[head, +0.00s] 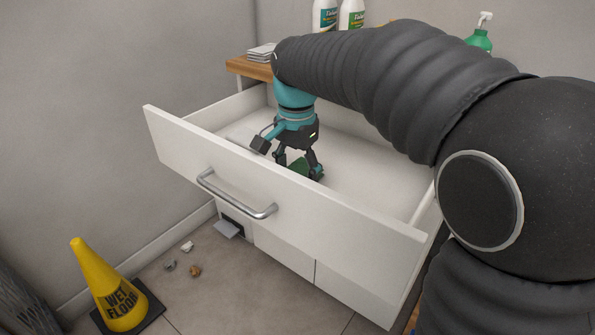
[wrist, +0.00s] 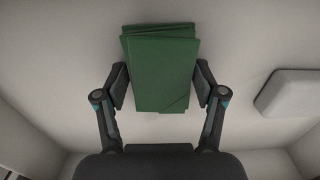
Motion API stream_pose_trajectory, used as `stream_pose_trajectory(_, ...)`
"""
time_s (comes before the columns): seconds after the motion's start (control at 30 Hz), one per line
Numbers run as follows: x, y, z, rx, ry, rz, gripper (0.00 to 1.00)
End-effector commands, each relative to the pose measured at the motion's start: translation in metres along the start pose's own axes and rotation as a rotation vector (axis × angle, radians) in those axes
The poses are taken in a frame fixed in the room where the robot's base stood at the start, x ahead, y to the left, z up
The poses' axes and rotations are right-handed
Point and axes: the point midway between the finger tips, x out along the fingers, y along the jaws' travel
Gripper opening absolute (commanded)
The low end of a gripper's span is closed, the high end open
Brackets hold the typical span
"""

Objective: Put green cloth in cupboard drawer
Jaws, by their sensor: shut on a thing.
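The green cloth (wrist: 160,72) is a folded stack between my gripper's two fingers in the wrist view. My gripper (head: 299,171) is shut on it, with a finger pad along each side. In the head view, part of the green cloth (head: 301,167) shows at the fingertips, low inside the open drawer. The cupboard drawer (head: 365,179) is white, pulled well out, with a metal bar handle (head: 236,200) on its front. The drawer floor also shows in the wrist view (wrist: 60,90). I cannot tell whether the cloth touches the floor.
A wooden counter (head: 250,68) behind the drawer holds a white stack (head: 261,53), white bottles (head: 325,16) and a green spray bottle (head: 480,38). A yellow wet-floor cone (head: 108,288) and small debris (head: 195,271) are on the floor. The drawer's right part is clear.

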Motion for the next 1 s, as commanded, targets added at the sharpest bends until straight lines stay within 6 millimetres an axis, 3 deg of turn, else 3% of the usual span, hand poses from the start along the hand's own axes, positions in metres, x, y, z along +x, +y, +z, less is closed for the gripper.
stream_pose_trajectory(0.17, 0.001, 0.0, 0.0, 0.0, 0.0, 0.0, 0.32)
stream_pose_trajectory(0.2, 0.002, 0.0, 0.0, 0.0, 0.0, 0.0, 0.72)
stream_pose_trajectory(0.3, 0.001, 0.0, 0.0, 0.0, 0.0, 0.0, 0.95)
stream_pose_trajectory(0.73, -0.005, 0.0, 0.0, 0.0, 0.001, -0.001, 0.95)
stream_pose_trajectory(1.0, -0.05, -0.001, -0.001, 0.0, 0.002, -0.003, 0.95)
